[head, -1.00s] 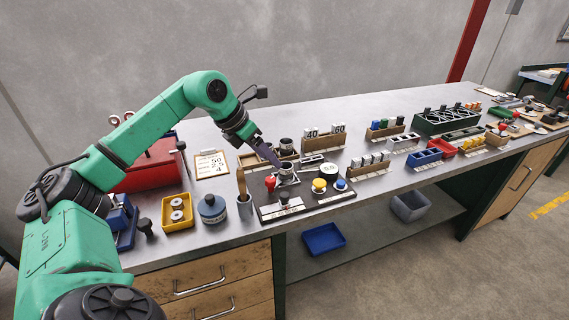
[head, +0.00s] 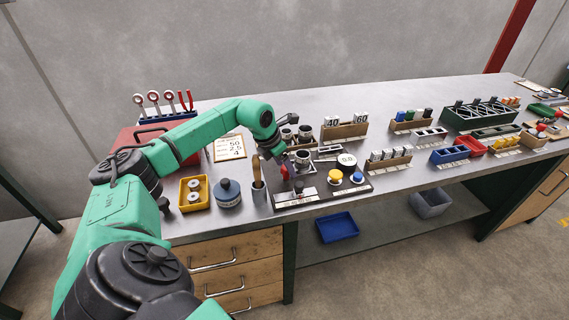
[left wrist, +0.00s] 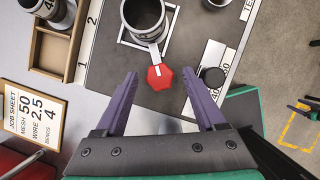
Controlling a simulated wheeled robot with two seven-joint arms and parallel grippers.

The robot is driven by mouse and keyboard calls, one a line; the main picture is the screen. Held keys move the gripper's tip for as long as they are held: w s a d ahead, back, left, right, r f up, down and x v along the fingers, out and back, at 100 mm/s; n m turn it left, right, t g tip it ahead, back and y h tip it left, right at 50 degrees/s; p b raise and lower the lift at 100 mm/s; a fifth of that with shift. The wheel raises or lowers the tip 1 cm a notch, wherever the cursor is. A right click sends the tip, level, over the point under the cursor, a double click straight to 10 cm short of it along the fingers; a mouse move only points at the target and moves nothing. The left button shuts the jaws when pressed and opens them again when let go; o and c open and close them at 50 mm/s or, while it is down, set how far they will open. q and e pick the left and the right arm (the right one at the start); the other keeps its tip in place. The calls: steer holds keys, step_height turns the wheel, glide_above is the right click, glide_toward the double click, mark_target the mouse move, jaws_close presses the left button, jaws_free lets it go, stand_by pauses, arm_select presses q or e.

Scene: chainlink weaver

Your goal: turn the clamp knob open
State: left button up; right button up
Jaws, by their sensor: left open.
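The red clamp knob (left wrist: 160,77) is a faceted head at the end of a pale bar beside a round metal cup (left wrist: 145,16), in the left wrist view. In the head view the knob (head: 285,171) stands at the left of the dark fixture board (head: 325,193). My left gripper (left wrist: 160,74) is open, with its purple fingers on either side of the knob in the picture. Gaps show on both sides, and I cannot tell the height between them. In the head view the gripper (head: 284,160) points down over the board's left end, partly hiding the knob.
A black knob (left wrist: 213,77) is close to the right finger. On the board are a yellow button (head: 335,176), a blue button (head: 357,177) and a round dial (head: 347,160).

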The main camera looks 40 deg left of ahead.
arm_select(q)
steer(key=shift+c, duration=1.3)
steer(key=shift+w, duration=0.1)
jaws_close()
arm_select(e)
steer(key=shift+s+d, duration=0.1)
steer(key=shift+s, duration=0.7)
